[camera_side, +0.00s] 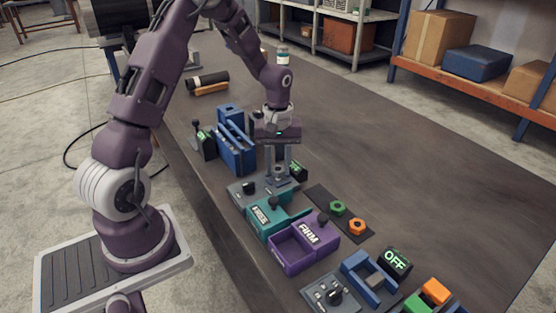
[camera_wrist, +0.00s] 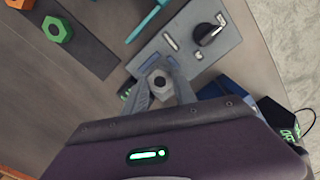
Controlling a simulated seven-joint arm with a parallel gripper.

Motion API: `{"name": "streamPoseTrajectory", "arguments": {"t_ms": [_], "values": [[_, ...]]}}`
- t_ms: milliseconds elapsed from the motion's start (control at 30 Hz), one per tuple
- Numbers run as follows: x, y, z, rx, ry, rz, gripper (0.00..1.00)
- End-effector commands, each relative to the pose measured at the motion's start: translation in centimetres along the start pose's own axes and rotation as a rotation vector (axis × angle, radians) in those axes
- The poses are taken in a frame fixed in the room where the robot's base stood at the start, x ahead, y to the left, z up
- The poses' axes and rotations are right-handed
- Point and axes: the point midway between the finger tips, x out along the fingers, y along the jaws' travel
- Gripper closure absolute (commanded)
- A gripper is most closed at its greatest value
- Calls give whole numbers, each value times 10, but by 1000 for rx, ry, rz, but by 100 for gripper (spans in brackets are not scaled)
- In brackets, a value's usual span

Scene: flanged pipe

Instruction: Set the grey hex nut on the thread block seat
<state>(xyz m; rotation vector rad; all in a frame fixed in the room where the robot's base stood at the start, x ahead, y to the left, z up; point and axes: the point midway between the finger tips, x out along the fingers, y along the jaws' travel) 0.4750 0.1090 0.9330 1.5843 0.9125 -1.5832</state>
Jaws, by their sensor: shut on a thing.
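My gripper (camera_side: 279,174) is over the grey panel (camera_side: 246,194) in the side view. In the wrist view its two fingers (camera_wrist: 161,88) are shut on the grey hex nut (camera_wrist: 160,83), one finger on each side. The nut appears over the near end of the grey panel (camera_wrist: 183,58), which carries a black knob (camera_wrist: 210,35) and small slots. I cannot make out the thread block seat clearly, nor whether the nut touches anything below it.
A dark mat (camera_side: 322,198) holds a green nut (camera_side: 338,208) and an orange nut (camera_side: 357,227). A teal FREE box (camera_side: 262,222) and a purple FIRM box (camera_side: 292,255) stand in front of the panel. A blue rack (camera_side: 232,150) stands behind it.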

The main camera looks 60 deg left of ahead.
Motion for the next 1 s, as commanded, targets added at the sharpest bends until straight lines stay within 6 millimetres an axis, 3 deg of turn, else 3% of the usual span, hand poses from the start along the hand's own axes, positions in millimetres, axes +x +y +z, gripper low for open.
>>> {"name": "streamPoseTrajectory", "arguments": {"t_ms": [1000], "values": [[14,0,0,0,0,0,100]]}}
